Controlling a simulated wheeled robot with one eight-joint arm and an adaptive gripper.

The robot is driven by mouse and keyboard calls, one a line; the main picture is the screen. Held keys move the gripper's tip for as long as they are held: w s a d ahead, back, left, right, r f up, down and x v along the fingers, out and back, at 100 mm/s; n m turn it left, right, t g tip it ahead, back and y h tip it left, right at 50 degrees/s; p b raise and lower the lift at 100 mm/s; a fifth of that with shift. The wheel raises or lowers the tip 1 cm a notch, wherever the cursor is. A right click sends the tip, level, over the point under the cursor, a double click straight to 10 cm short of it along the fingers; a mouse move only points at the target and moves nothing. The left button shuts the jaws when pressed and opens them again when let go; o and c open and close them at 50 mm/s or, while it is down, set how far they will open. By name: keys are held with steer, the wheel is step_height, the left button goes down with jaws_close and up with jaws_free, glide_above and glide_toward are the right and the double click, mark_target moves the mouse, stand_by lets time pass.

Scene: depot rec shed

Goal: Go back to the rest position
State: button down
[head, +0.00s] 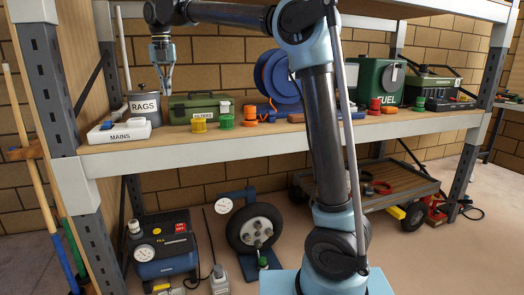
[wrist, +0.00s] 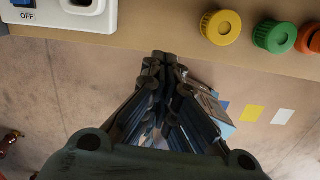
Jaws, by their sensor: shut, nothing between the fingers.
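My gripper (head: 161,86) hangs fingers-down above the left part of the shelf, in front of the rags tin (head: 144,108) in the head view. Its fingers are together with nothing between them. In the wrist view my gripper (wrist: 165,56) points at the shelf's front edge, with the floor below it. My arm reaches from the right, with its upper links across the middle of the head view. The arm hides part of the shelf behind it.
The shelf (head: 270,139) holds the mains switch box (head: 120,131), a green filters box (head: 199,106), coloured caps (head: 199,124), a blue hose reel (head: 279,76) and a green fuel can (head: 378,81). A compressor (head: 162,247) and a wheel (head: 254,228) stand below. Shelf posts (head: 46,85) flank it.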

steer(key=w+d+f+m, duration=0.15)
steer(key=d+m, duration=0.35)
steer(key=d, duration=0.5)
steer(key=w+d+f+m, duration=0.15)
steer(key=d+m, duration=0.25)
steer(key=d, duration=0.5)
steer(key=s+d+f+m, duration=0.3)
steer(key=d+f+m, duration=0.15)
steer(key=d, duration=0.35)
steer(key=s+d+f+m, duration=0.3)
steer(key=d+m, duration=0.2)
steer(key=d, duration=0.2)
steer(key=s+d+f+m, duration=0.9)
steer(key=s+f+m, duration=0.1)
steer(key=f, duration=0.3)
steer(key=s+d+f+m+t, duration=0.1)
steer(key=s+d+f+m, duration=0.8)
steer(key=f, duration=0.5)
steer(key=shift+s+d+m, duration=0.35)
steer(key=shift+d+m, duration=0.3)
steer(key=shift+d, duration=0.15)
steer(key=shift+f, duration=0.1)
